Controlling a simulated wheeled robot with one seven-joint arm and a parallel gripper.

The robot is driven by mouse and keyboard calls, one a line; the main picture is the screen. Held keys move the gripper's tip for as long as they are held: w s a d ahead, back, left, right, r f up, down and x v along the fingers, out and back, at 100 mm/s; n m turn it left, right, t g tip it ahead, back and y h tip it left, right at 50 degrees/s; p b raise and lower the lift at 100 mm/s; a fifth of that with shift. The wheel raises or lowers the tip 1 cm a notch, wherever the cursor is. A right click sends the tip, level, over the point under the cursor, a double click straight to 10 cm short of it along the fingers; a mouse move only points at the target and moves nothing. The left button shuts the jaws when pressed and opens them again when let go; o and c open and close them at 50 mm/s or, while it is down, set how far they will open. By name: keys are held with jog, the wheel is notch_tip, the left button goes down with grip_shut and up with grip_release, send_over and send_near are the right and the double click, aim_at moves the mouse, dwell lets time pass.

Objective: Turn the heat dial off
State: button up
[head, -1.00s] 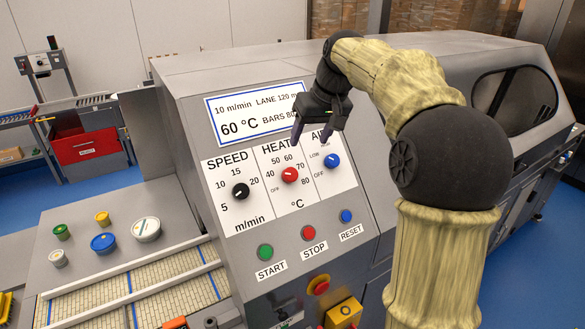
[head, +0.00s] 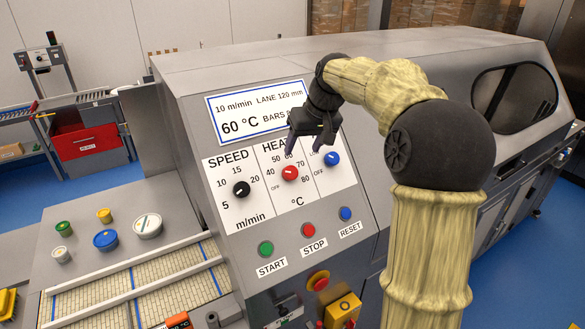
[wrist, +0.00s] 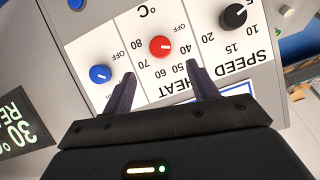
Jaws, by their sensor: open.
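The red heat dial (head: 289,173) sits in the middle of the white control panel, with OFF printed at its lower left and numbers around it. In the wrist view the dial (wrist: 160,46) appears upside down, between and beyond my fingertips. My gripper (head: 304,152) is open and empty, just above the dial in the head view. In the wrist view its two dark fingers (wrist: 158,72) stand apart on either side of the dial, not touching it. The white pointer mark on the dial is small, so its exact setting is hard to read.
The black speed dial (head: 241,189) is left of the heat dial and the blue air dial (head: 332,158) is right. Green START (head: 265,249), red STOP (head: 308,230) and blue RESET (head: 345,214) buttons lie below. The display (head: 258,112) above reads 60 °C.

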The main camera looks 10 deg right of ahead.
aim_at(292, 172)
jog(key=p+x, duration=0.3)
jog(key=x, duration=0.8)
jog(key=shift+c, duration=0.5)
jog(key=c, duration=0.9)
